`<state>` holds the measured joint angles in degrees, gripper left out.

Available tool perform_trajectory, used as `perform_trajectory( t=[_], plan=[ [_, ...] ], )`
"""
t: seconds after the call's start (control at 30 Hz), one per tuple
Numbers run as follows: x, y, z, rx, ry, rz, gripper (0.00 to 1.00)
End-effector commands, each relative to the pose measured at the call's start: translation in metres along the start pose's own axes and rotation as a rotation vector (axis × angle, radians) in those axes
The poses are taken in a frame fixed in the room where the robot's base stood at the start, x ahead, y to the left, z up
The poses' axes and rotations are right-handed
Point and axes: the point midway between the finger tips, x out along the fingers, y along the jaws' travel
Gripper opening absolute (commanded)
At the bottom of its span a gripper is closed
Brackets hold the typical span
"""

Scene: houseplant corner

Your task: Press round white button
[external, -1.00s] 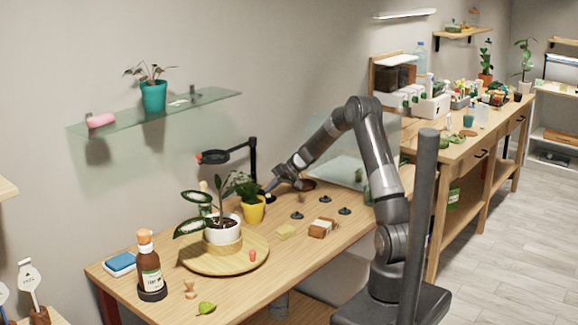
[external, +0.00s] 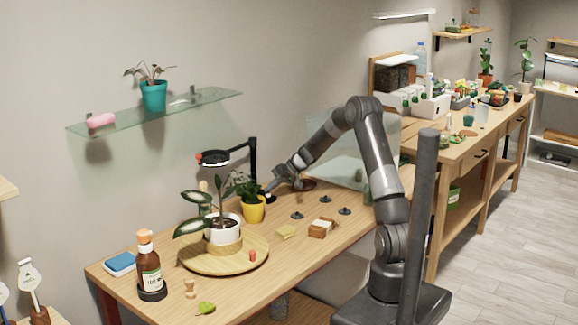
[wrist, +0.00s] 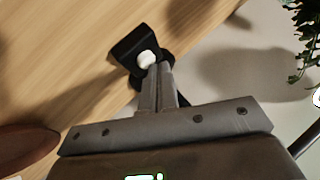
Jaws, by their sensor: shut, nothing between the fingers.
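The round white button (wrist: 147,59) sits on a black base (wrist: 128,47) in the wrist view. My gripper (wrist: 159,68) is shut and empty, its fingertips right at the button's lower edge; I cannot tell whether they touch it. In the external view my gripper (external: 269,189) reaches down to the foot of a black ring lamp, whose post (external: 253,158) stands near the wall. The lamp head (external: 214,158) shows a bright white underside. The button is too small to make out in the external view.
A yellow pot (external: 253,212) with a plant stands just left of my gripper. A white pot (external: 222,233) stands on a round wooden tray (external: 205,267). A glass shelf (external: 210,99) hangs above.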

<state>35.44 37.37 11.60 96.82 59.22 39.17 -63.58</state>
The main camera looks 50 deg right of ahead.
Motion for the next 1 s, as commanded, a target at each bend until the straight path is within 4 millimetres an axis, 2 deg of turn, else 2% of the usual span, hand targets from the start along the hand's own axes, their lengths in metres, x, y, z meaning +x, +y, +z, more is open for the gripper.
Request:
perform_trajectory(
  t=[0.57, 1.0],
  plan=[
    [-0.01, -0.007, -0.008, -0.002, 0.001, 0.0, 0.0],
    [-0.041, -0.03, -0.03, -0.002, 0.002, 0.001, 0.0]
  ],
)
